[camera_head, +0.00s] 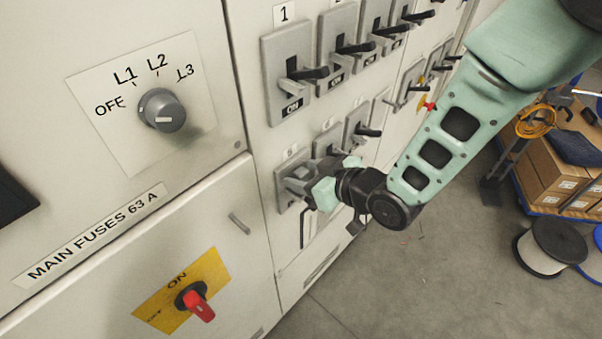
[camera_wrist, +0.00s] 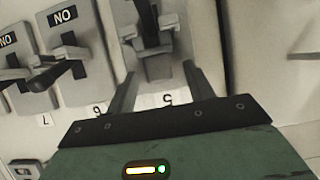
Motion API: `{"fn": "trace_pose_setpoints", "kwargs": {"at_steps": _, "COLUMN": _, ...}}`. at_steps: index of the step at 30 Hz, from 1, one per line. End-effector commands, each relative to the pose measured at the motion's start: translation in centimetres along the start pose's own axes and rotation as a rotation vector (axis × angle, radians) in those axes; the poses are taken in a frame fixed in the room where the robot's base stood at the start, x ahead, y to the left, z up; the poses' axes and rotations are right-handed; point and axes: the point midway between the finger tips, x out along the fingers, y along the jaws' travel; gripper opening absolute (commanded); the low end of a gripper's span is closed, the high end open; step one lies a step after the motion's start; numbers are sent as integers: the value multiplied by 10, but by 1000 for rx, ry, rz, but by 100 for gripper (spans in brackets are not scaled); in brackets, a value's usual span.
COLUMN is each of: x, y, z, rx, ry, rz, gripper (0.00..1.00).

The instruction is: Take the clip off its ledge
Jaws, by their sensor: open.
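I cannot pick out the clip or its ledge for certain in either view. My gripper (camera_head: 301,200) is at the leftmost switch (camera_head: 286,172) of the lower row in the head view. In the wrist view its two dark fingers (camera_wrist: 161,86) are apart, on either side of the lower part of that switch, above the label 5 (camera_wrist: 168,98). A dark upright piece (camera_wrist: 151,30) on the switch lies ahead of the gap between the fingertips. I see nothing gripped. The gripper body hides part of the switch in the head view.
Other lever switches (camera_head: 292,75) line the cabinet above and right. One bears a red and yellow piece (camera_head: 428,106). A rotary knob (camera_head: 162,110) and red main switch (camera_head: 199,304) are left. Boxes (camera_head: 560,170) and a cable spool (camera_head: 549,248) stand right; the near floor is clear.

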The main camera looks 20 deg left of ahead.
Motion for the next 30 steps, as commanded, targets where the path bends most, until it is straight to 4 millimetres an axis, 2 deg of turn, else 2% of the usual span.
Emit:
{"fn": "trace_pose_setpoints", "kwargs": {"at_steps": 5, "x": 1, "y": 0, "z": 1, "rx": 0, "ry": 0, "rz": 0, "gripper": 53}}
{"fn": "trace_pose_setpoints", "kwargs": {"at_steps": 6, "x": 1, "y": 0, "z": 1, "rx": 0, "ry": 0, "rz": 0, "gripper": 50}}
{"fn": "trace_pose_setpoints", "kwargs": {"at_steps": 11, "x": 0, "y": 0, "z": 0, "rx": 0, "ry": 0, "rz": 0, "gripper": 5}}
{"fn": "trace_pose_setpoints", "kwargs": {"at_steps": 26, "x": -2, "y": 0, "z": -1, "rx": 0, "ry": 1, "rz": 0, "gripper": 4}}
{"fn": "trace_pose_setpoints", "kwargs": {"at_steps": 30, "x": -7, "y": 0, "z": -7, "rx": -1, "ry": 4, "rz": 0, "gripper": 4}}
